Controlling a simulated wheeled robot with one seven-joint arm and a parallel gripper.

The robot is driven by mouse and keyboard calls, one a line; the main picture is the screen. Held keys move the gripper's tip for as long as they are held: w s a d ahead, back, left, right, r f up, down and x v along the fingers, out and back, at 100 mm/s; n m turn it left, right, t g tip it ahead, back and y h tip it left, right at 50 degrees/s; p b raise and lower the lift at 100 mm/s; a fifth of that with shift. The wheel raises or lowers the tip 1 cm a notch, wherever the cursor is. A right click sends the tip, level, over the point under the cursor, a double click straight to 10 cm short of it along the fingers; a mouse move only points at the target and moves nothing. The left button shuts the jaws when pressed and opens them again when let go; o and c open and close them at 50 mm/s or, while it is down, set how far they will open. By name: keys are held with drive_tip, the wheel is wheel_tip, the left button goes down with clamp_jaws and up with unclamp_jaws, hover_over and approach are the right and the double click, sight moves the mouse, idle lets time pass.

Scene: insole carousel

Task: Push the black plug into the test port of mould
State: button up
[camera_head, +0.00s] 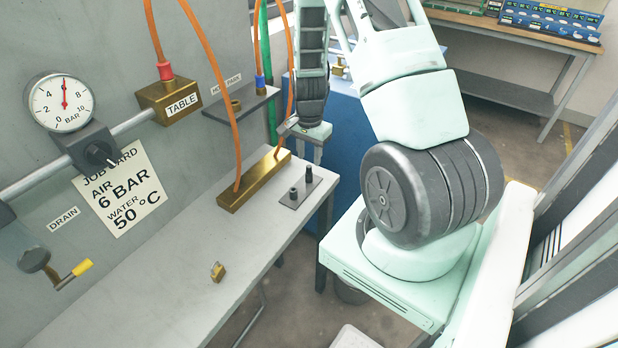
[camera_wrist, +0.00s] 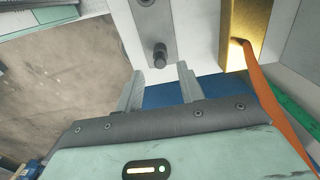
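A dark plate (camera_head: 302,187) lies on the bench and bears two short black pieces. The farther black piece (camera_head: 308,174) is probably the black plug; I cannot tell from its shape. In the wrist view, a black upright piece (camera_wrist: 160,55) stands on the end of the plate (camera_wrist: 155,18), just ahead of my fingertips and lined up with the gap. My gripper (camera_head: 304,151) points down near the plate's far end. It is open and empty, also in the wrist view (camera_wrist: 160,69). I cannot make out a mould or its test port.
A brass block (camera_head: 254,181) with orange hoses lies beside the plate. A small brass piece (camera_head: 217,272) lies on the bench (camera_head: 165,285). The bench front is mostly clear.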

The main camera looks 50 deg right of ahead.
sight(309, 166)
drive_tip(key=shift+f+b, duration=1.05)
drive_tip(key=shift+f, duration=0.95)
drive_tip(key=shift+c, duration=0.4)
clamp_jaws()
drive_tip(key=shift+r, duration=0.1)
drive_tip(key=shift+r+p, duration=2.55)
drive_tip(key=shift+r, duration=0.4)
drive_tip(key=shift+r, duration=0.1)
wheel_tip(309, 166, up, 7)
drive_tip(key=p, duration=0.5)
drive_tip(key=shift+p, duration=0.3)
